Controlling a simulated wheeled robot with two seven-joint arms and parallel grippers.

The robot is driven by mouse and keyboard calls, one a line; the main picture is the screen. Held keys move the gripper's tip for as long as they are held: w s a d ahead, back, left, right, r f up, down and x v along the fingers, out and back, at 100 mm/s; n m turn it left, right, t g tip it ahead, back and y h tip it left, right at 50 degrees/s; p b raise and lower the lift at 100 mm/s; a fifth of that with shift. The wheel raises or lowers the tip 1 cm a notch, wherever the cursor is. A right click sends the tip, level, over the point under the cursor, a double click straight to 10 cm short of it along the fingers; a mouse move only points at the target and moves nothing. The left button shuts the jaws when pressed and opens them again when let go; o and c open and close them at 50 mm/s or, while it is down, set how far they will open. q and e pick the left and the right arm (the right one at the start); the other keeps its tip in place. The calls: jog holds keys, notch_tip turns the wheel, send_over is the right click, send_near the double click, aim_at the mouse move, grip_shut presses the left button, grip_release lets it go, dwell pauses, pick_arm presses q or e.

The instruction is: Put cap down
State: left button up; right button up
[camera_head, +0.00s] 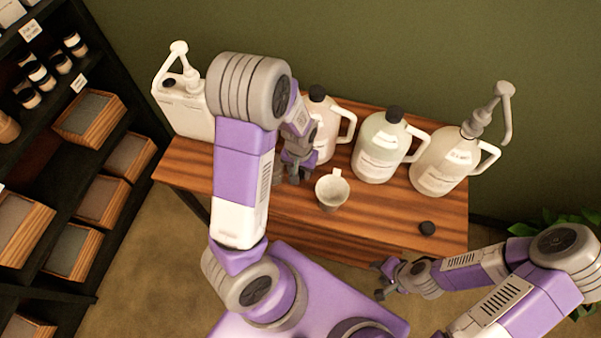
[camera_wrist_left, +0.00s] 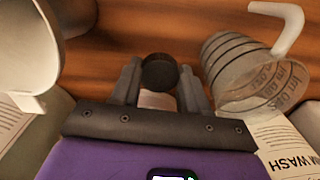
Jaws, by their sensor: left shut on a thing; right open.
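My left gripper (camera_head: 297,172) is low over the wooden table, left of the measuring cup. In the left wrist view its fingers (camera_wrist_left: 160,88) are shut on a round black cap (camera_wrist_left: 159,72); whether the cap touches the table is unclear. In the head view this cap cannot be made out. Another black cap (camera_head: 427,228) lies on the table near the front right. My right gripper (camera_head: 382,280) is open and empty, in front of the table's front edge.
The measuring cup (camera_head: 332,191) also shows in the left wrist view (camera_wrist_left: 245,75). Bottles with black caps (camera_head: 322,125) (camera_head: 378,148) and pump bottles (camera_head: 185,108) (camera_head: 440,165) stand along the back. Bare tabletop (camera_head: 385,215) lies right of the cup. A shelf (camera_head: 60,150) stands at left.

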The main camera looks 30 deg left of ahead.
aim_at(300, 173)
pick_arm(q)
jog(key=shift+f, duration=0.9)
jog(key=shift+w+f, duration=0.1)
jog(key=shift+f, duration=0.15)
jog(key=shift+s+d+f+b, duration=0.1)
jog(key=shift+s+f+b, duration=0.1)
jog(key=shift+f+b, duration=0.45)
jog(key=o, duration=0.9)
